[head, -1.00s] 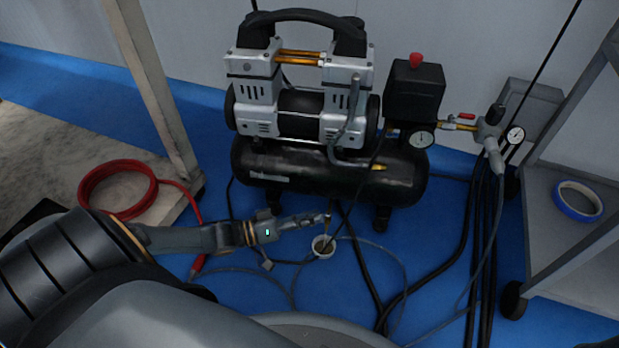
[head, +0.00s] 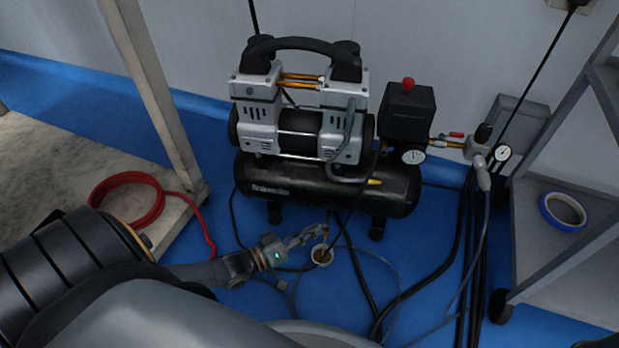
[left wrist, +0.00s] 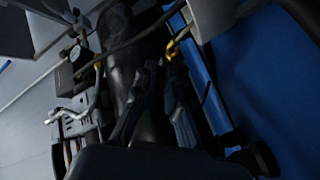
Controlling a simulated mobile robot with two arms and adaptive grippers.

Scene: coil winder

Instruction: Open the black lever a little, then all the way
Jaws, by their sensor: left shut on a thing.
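The air compressor's black tank (head: 330,190) stands on the blue floor; it also shows in the left wrist view (left wrist: 118,45). A thin brass-coloured drain pipe (head: 326,226) hangs under it, above a small white cup (head: 321,256). My left gripper (head: 316,232) is shut with its fingertips at this pipe. The black lever is too small and covered to make out; the grip lies where a drain lever would be. In the left wrist view the dark fingers (left wrist: 154,78) point toward the tank's underside. My right gripper is not in view.
A red hose (head: 135,200) lies coiled at the left near a table leg (head: 165,110). Black hoses (head: 450,265) and thin cables run across the floor. A grey cart (head: 555,270) with blue tape (head: 563,211) stands at the right.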

